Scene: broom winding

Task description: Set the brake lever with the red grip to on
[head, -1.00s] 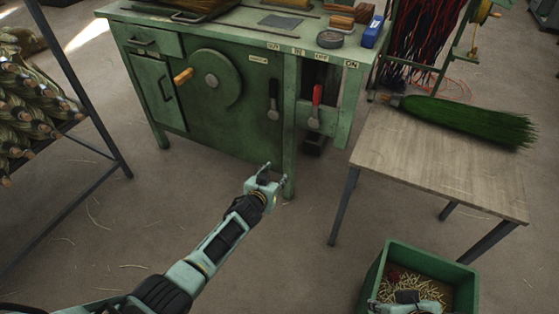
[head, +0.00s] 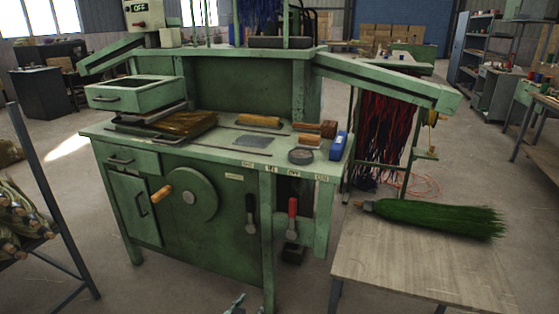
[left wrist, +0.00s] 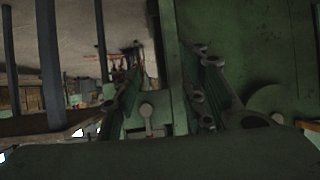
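The brake lever with the red grip (head: 292,211) is on the front of the green winding machine (head: 215,225), right of its front post. Its grip points up, nearly upright, under a row of small labels (head: 294,174) too small to read surely. A lever with a black grip (head: 250,210) stands to its left. My left gripper (head: 236,303) shows only its tips at the bottom edge of the head view, below the levers and apart from them. In the left wrist view the left gripper (left wrist: 165,65) has its fingers spread, with nothing clearly between them. My right gripper is out of view.
A handwheel (head: 190,197) with a wooden knob is left of the levers. A wooden table (head: 420,265) with a green broom (head: 435,217) stands to the right. A rack with bundles (head: 25,215) stands at the left. Open floor lies before the machine.

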